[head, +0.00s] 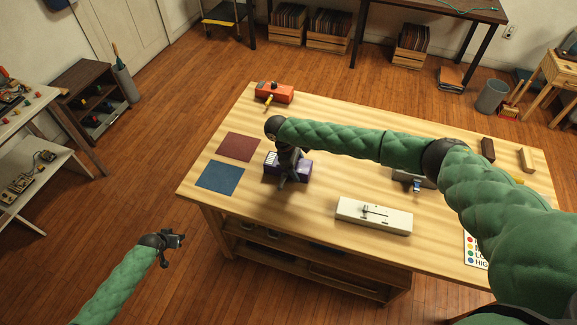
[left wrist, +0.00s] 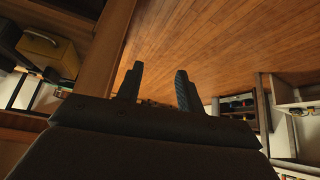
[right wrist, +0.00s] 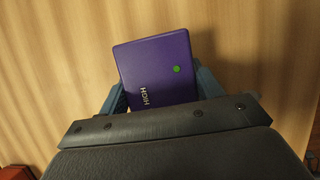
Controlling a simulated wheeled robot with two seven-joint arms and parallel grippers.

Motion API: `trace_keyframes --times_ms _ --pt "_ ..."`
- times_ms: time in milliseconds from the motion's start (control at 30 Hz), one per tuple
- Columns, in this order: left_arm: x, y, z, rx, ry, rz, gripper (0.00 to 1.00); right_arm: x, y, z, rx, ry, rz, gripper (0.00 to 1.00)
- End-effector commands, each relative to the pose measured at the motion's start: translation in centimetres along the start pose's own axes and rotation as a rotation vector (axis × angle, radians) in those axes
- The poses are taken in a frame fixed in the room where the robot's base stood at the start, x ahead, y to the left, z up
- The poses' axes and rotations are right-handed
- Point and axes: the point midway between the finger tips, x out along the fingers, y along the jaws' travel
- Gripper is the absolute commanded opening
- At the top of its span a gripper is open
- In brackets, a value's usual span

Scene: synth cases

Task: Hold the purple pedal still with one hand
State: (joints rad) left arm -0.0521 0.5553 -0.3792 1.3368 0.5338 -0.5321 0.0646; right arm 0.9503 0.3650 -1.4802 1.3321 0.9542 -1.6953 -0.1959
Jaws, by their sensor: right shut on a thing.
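The purple pedal (head: 305,170) sits on the wooden table, just right of two flat mats, partly hidden by my right gripper (head: 287,175). In the right wrist view the purple pedal (right wrist: 156,72) shows a green dot and the word HIGH, with the fingers on both sides of it. My right gripper (right wrist: 160,95) is shut on it. My left gripper (head: 175,240) is off the table's left front side, over the floor. In the left wrist view its fingers (left wrist: 158,75) stand apart with nothing between them.
A red-brown mat (head: 239,147) and a blue mat (head: 220,177) lie on the left of the table (head: 330,119). An orange pedal (head: 275,93) is at the back, a white pedal (head: 350,211) in front, and a grey one (head: 405,176) under my right arm. A card (head: 470,243) lies at right.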

Motion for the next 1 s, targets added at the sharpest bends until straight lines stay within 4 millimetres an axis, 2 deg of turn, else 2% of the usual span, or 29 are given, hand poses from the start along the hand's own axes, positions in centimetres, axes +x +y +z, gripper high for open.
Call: trace_keyframes --times_ms 33,200,400,500,767,867,1000 --pt "-0.8 -0.8 -2.1 0.004 0.016 0.004 0.37 0.0 0.0 0.0 0.0 0.0 0.0 0.34" --pt "-3.5 -2.5 -8.2 0.006 0.06 0.031 0.37 0.1 0.0 0.0 0.0 0.0 0.0 0.34" --pt "-7.4 -4.0 -14.8 0.009 0.099 0.07 0.37 0.1 0.0 0.0 0.0 0.0 0.0 0.34" --pt "-9.1 -4.2 -17.4 0.009 0.112 0.09 0.37 0.1 0.0 0.0 0.0 0.0 0.0 0.34" --pt "-12.7 -3.6 -22.2 0.001 0.117 0.142 0.37 0.1 0.0 0.0 0.0 0.0 0.0 0.34" --pt "-13.7 -2.7 -23.6 -0.006 0.108 0.168 0.37 0.1 0.0 0.0 0.0 0.0 0.0 0.34" --pt "-14.4 -0.4 -25.1 -0.024 0.08 0.211 0.37 0.1 0.0 0.0 0.0 0.0 -0.001 0.34"
